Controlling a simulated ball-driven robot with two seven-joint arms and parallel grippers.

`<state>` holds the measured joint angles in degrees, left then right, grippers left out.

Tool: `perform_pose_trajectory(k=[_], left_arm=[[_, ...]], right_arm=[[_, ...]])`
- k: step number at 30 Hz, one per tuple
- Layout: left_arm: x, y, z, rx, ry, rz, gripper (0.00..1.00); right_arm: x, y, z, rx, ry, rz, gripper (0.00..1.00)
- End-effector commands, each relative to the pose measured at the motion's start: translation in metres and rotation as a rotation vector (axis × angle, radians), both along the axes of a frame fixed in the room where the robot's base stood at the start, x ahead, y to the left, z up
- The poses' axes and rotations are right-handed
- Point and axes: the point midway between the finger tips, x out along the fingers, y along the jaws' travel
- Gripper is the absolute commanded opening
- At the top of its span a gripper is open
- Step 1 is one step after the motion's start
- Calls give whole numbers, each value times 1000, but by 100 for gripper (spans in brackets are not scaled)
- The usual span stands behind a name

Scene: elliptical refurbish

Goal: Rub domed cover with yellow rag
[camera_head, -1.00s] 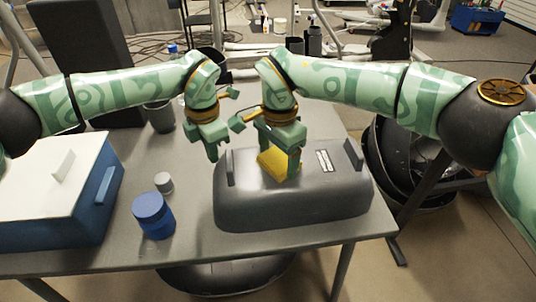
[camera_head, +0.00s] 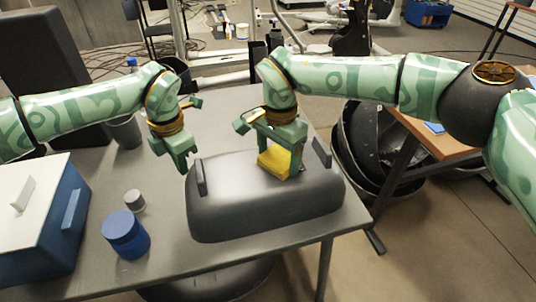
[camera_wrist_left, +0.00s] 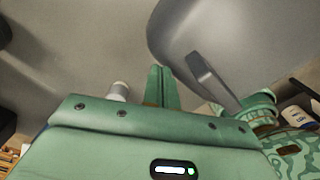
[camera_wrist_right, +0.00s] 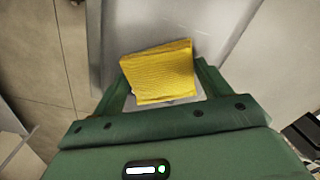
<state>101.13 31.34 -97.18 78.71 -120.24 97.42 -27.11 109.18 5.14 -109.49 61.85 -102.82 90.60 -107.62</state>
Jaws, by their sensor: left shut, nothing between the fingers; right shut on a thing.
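The dark grey domed cover (camera_head: 258,212) lies on the table, with an upright handle at each end. My right gripper (camera_head: 286,160) is shut on the folded yellow rag (camera_head: 272,160), over the right part of the cover's top. The rag appears to touch the cover. In the right wrist view the rag (camera_wrist_right: 158,72) sits between the two fingers. My left gripper (camera_head: 182,163) is shut and empty, just left of the cover's left handle (camera_head: 201,178). In the left wrist view its fingers (camera_wrist_left: 160,85) are together, beside the cover (camera_wrist_left: 200,35).
A blue jar (camera_head: 126,236) and a small grey-capped container (camera_head: 134,201) stand left of the cover. A blue box with a white lid (camera_head: 25,195) is at the table's left. A dark cup (camera_head: 125,132) stands behind. The cover lies near the table's front right edge.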

Motion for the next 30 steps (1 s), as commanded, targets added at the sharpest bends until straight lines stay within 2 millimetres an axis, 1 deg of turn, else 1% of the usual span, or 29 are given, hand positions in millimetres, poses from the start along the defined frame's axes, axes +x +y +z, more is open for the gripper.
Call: perform_pose_trajectory(k=[7, 10, 21, 24, 30], left_arm=[[0, 0, 0, 0, 0, 0, 0], [0, 0, 0, 0, 0, 0, 0], [0, 0, 0, 0, 0, 0, 0], [0, 0, 0, 0, 0, 0, 0], [0, 0, 0, 0, 0, 0, 0]], right_arm=[[0, -2, -1, -1, 1, 1, 58], [0, -1, 2, -1, 0, 1, 58], [1, -1, 46, -1, -2, 1, 58], [1, -1, 55, 0, -1, 2, 58], [0, -1, 60, 0, 1, 1, 58]])
